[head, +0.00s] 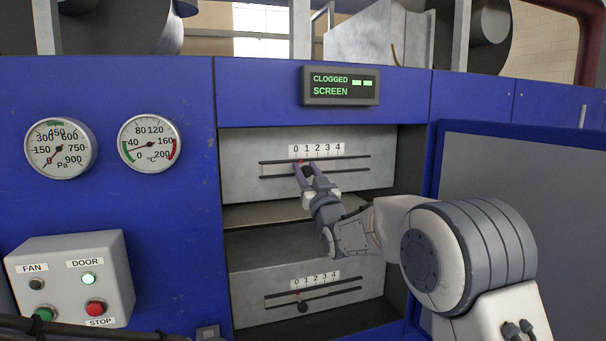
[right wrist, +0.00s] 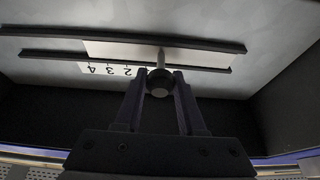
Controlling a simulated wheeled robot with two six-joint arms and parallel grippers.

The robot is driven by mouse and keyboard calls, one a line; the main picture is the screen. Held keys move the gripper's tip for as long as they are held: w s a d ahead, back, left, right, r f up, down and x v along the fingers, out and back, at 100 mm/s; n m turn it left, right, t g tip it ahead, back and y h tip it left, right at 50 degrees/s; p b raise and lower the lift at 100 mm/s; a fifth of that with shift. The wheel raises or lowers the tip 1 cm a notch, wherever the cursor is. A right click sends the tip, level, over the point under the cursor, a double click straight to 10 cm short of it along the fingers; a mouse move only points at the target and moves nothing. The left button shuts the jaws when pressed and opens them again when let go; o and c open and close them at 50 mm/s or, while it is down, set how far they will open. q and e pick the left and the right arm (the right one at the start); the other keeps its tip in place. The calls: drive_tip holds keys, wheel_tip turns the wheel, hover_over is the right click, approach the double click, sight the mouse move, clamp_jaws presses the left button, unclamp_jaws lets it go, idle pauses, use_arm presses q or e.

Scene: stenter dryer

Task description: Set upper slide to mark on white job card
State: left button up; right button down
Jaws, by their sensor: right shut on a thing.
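The upper slide runs in a slot (head: 345,167) under a scale marked 0 to 4 (head: 317,150). Its red pointer (head: 301,161) stands near the 0 end, about between 0 and 1. My right gripper (head: 306,170) is at the slide's dark round knob. In the right wrist view the gripper (right wrist: 160,88) has its fingertips closed on the sides of the knob (right wrist: 159,83). The scale shows upside down there, with its low end hidden behind the knob. No white job card can be made out. My left gripper is not in view.
An open blue door (head: 520,210) stands right of the recess. The display (head: 341,86) reads "CLOGGED SCREEN". A button box (head: 70,260) and two gauges are at left.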

drive_tip(key=w+d+b, duration=0.1)
drive_tip(key=d, duration=0.2)
drive_tip(key=w+d, duration=0.1)
drive_tip(key=d, duration=0.3)
drive_tip(key=w+d+b, duration=0.1)
drive_tip(key=d, duration=0.3)
drive_tip(key=shift+w+r+b, duration=0.15)
drive_tip(key=shift+w+b, duration=0.05)
drive_tip(key=shift+b, duration=0.15)
drive_tip(key=shift+d, duration=0.1)
drive_tip(key=c, duration=0.9)
unclamp_jaws()
drive_tip(key=o, duration=0.4)
drive_tip(key=shift+d, duration=0.1)
